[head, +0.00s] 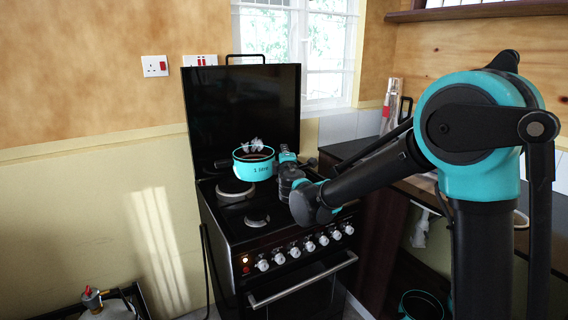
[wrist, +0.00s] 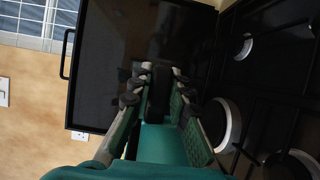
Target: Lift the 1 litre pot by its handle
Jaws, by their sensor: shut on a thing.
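The 1 litre pot (head: 255,169) is a small turquoise pot with dark "1 litre" lettering, upright over the back of the cooker. Its brown inside shows at the top. My gripper (head: 287,158) is right beside the pot, at its right side. In the wrist view my gripper (wrist: 158,88) has its two fingers closed around a dark bar, which looks like the pot's handle. I cannot tell whether the pot's base touches the hob.
The black cooker (head: 304,268) has hotplates (head: 235,190) and a raised dark lid (head: 240,105) close behind the pot. The hob's front left is free of pots.

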